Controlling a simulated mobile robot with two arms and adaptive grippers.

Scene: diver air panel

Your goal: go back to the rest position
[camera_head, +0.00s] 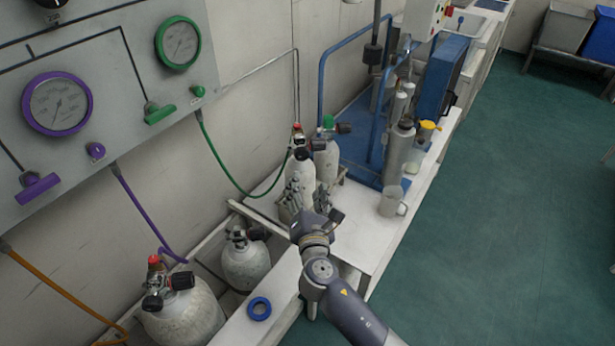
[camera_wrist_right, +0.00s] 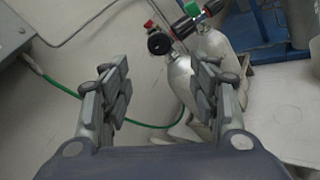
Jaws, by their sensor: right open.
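My right gripper (camera_head: 308,196) is over the white bench, in front of the upright white cylinders in the head view. It also shows in the right wrist view (camera_wrist_right: 160,95), its two fingers spread wide with nothing between them that they touch. A white cylinder with a red-topped black valve (camera_head: 300,168) stands just behind it in the head view. A second cylinder with a green-topped valve (camera_head: 327,158) stands beside that one. Both cylinders show beyond the fingers in the wrist view. My left gripper is not in view.
The air panel (camera_head: 110,75) with purple and green gauges hangs on the left wall. A green hose (camera_head: 225,170) runs down toward the cylinders. More cylinders (camera_head: 185,315) stand at lower left. A blue ring (camera_head: 259,308) lies on the ledge. Green floor (camera_head: 490,220) at right is clear.

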